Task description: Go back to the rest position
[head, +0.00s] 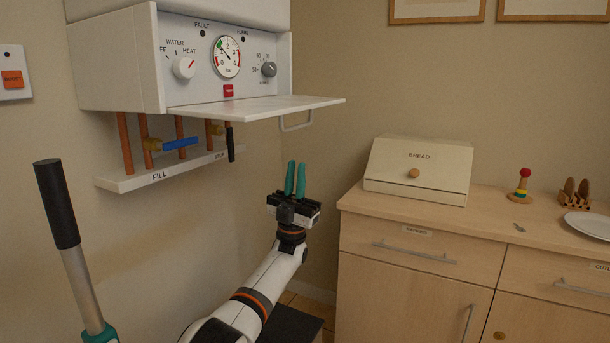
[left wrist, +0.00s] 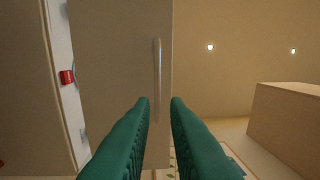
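My left gripper (head: 295,180) is raised in the middle of the head view, below and right of the boiler's lowered flap (head: 255,107). Its two teal fingers point up with a narrow gap between them. In the left wrist view the fingers (left wrist: 158,105) stand apart with nothing between them. The flap (left wrist: 110,60) and its bar handle (left wrist: 157,80) show beyond the fingertips there. The gripper is apart from the flap in the head view. My right gripper is in neither view.
The white boiler (head: 190,50) hangs on the wall, with pipes and a blue valve lever (head: 181,143) below. A bread box (head: 418,170) stands on the wooden cabinet (head: 420,235) at right. A black-topped pole (head: 75,250) stands at left.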

